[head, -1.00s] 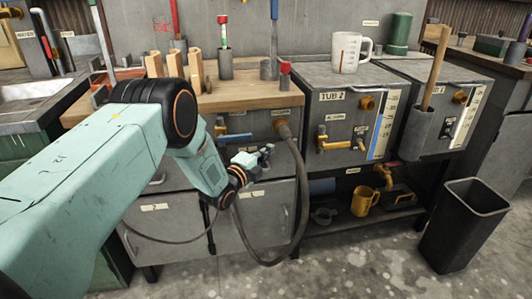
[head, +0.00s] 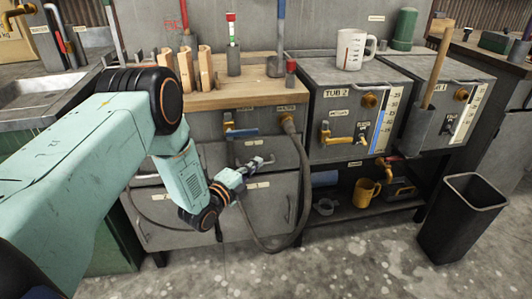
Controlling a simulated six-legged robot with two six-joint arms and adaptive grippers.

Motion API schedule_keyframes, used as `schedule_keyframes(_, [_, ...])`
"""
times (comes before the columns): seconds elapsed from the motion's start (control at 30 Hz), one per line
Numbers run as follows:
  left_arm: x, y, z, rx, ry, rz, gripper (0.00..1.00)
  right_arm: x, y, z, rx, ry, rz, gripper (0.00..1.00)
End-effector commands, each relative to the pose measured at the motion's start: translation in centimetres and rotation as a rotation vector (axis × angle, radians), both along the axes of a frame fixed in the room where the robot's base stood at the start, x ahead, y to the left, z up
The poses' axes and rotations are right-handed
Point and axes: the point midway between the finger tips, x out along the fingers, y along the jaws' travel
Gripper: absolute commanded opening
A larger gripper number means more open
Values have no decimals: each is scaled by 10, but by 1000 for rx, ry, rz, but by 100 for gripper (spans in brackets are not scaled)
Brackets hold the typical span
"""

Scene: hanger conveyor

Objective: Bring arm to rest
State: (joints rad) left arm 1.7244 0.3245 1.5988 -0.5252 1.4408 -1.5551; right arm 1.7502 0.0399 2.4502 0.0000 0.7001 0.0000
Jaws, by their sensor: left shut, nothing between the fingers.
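My left arm comes in from the left in the head view. Its left gripper (head: 262,164) is shut and empty, in front of the grey cabinet below the wooden bench top. It points right, close to the dark hose in the picture, and I cannot tell whether it touches the hose. My right gripper is not in view.
A dark hose (head: 303,180) hangs from the cabinet front. Tub 2 (head: 333,106) stands right of the bench, with a white jug (head: 350,50) on top. A yellow mug (head: 366,192) sits on the shelf below. A black bin (head: 462,218) stands on the open floor at right.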

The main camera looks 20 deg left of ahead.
Motion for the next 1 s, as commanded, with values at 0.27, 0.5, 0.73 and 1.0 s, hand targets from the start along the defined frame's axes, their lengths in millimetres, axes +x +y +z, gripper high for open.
schedule_keyframes(0.27, [-4,0,-2,-47,15,0,0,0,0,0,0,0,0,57])
schedule_keyframes(0.5, [-34,4,-59,-471,329,128,0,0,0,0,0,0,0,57])
schedule_keyframes(0.73, [-139,-21,-137,-950,780,465,0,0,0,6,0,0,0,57])
schedule_keyframes(1.0, [-309,-52,-165,-1253,1155,1030,0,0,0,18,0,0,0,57])
